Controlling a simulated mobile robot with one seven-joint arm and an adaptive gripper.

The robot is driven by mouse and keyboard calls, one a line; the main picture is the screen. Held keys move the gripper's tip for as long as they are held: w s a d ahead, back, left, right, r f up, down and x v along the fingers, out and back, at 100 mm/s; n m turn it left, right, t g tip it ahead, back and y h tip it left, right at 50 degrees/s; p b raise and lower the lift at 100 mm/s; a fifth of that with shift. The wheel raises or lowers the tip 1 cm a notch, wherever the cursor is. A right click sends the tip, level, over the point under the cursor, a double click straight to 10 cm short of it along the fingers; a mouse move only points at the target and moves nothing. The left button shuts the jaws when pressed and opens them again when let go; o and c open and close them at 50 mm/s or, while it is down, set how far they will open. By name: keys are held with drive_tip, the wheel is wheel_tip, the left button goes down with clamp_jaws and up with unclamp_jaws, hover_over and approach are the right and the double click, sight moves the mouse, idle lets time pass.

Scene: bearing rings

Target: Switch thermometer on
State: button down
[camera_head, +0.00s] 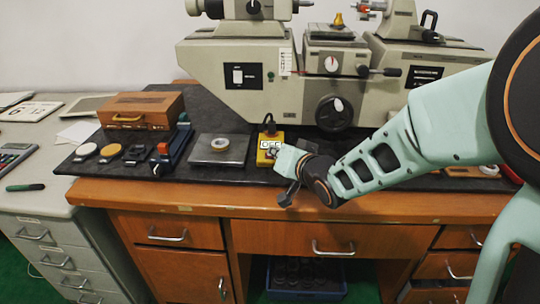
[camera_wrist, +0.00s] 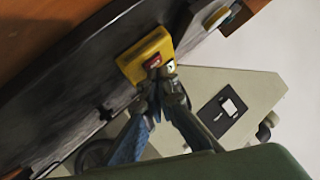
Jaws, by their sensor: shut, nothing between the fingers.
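The thermometer appears to be the small yellow box (camera_head: 264,160) on the dark mat in front of the large grey machine. It has a light display face and a dark plug or cable at its back. In the wrist view the yellow box (camera_wrist: 133,68) shows a red part and a pale round part on its face. My gripper (camera_wrist: 161,76) is shut and empty, with its fingertips at the box's face. Whether they touch it I cannot tell. In the head view my gripper (camera_head: 276,153) is beside the box's right side and partly covers it.
The grey measuring machine (camera_head: 235,75) stands close behind the box. A metal plate with a ring (camera_head: 219,146) lies to the left, then a blue tool (camera_head: 173,150), several small discs and a wooden case (camera_head: 141,110). The desk's wooden front edge (camera_head: 200,194) is near.

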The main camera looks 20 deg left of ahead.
drive_tip(key=shift+w+f, duration=0.1)
drive_tip(key=shift+f, duration=0.15)
drive_tip(key=shift+s+r, duration=0.2)
drive_tip(key=shift+r, duration=0.15)
drive_tip(key=shift+p, duration=0.3)
wheel_tip(320, 180, up, 5)
drive_tip(key=s+p, duration=0.2)
drive_tip(key=p, duration=0.2)
drive_tip(key=shift+s+d+r, duration=0.2)
drive_tip(key=shift+s+d, duration=0.1)
drive_tip(key=shift+d, duration=0.05)
